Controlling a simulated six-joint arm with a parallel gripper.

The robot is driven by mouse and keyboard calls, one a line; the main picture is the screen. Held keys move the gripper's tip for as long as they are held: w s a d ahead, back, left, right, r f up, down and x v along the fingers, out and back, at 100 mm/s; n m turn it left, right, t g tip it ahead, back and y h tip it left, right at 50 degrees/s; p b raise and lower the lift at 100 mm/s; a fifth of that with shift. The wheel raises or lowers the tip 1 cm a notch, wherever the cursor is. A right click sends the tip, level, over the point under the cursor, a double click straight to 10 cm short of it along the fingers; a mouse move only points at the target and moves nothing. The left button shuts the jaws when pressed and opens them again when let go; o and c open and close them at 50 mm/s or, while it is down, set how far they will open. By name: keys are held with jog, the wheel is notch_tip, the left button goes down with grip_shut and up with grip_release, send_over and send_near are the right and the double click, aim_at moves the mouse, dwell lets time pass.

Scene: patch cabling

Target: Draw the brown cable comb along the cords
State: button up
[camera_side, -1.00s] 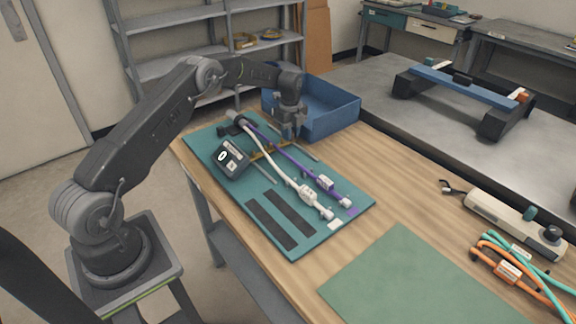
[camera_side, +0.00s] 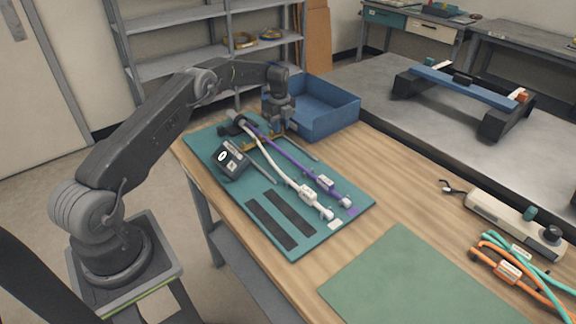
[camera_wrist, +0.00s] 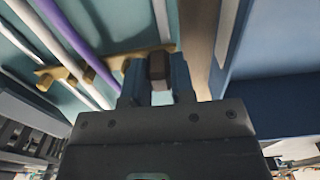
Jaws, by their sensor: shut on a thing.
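The brown cable comb (camera_wrist: 159,66) has its darker block between the fingers of my gripper (camera_wrist: 158,80) in the wrist view. Its tan bar reaches left across the cords. In the side view my gripper (camera_side: 277,129) is low over the far end of the teal mat (camera_side: 225,197), shut on the comb, which is mostly hidden there. A white cord (camera_side: 270,160) and a purple cord (camera_side: 302,170) run side by side along the mat. The purple cord (camera_wrist: 73,38) also shows in the wrist view, passing at the comb's bar. I cannot tell which slots hold the cords.
A blue bin (camera_side: 335,112) stands close behind and right of my gripper. A dark box with labels (camera_side: 232,160) sits on the mat's left side. Two black strips (camera_side: 267,223) lie at the mat's near end.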

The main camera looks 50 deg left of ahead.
jog(key=shift+a, duration=2.15)
jog(key=o, duration=0.8)
jog(key=shift+o, duration=0.2)
notch_tip(320, 180, up, 8)
